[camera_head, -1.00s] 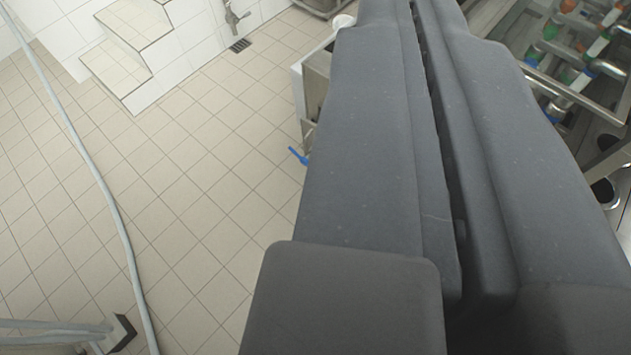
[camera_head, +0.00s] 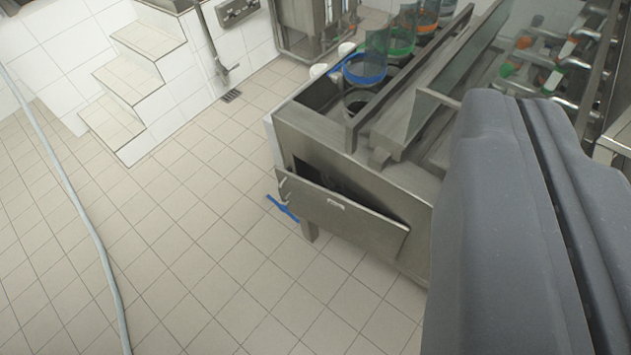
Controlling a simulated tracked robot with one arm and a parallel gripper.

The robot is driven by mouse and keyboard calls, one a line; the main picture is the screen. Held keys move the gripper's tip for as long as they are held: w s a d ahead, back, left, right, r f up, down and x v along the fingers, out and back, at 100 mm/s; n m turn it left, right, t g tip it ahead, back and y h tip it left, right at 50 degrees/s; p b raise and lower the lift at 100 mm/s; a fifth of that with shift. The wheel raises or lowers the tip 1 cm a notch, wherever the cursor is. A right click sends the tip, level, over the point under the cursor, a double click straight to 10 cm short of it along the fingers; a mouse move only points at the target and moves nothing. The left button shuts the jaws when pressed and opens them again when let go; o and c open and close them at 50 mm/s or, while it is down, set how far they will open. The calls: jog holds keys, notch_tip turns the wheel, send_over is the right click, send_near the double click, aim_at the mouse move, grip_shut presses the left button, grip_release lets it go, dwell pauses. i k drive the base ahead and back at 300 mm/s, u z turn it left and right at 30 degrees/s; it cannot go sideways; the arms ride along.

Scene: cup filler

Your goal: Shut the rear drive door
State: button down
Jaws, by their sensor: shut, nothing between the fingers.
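The rear drive door (camera_head: 345,218) is a flat steel panel low on the near end of the cup filler (camera_head: 345,150). It stands partly open and tilted, with a dark gap at its upper left. A small latch or label shows near its upper edge. My gripper (camera_head: 515,105) fills the right side of the view, its two grey fingers shut together with nothing between them. It is to the right of the door and appears apart from it. The gripper hides the right part of the machine.
Cups with blue, green and orange rims (camera_head: 364,68) stand on top of the machine. A grey hose (camera_head: 75,200) crosses the tiled floor at left. White tiled steps (camera_head: 135,80) stand at the back left. The floor between is clear.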

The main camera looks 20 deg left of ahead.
aim_at(383, 237)
jog(key=z, duration=0.15)
jog(key=i, duration=0.85)
jog(key=u, duration=0.2)
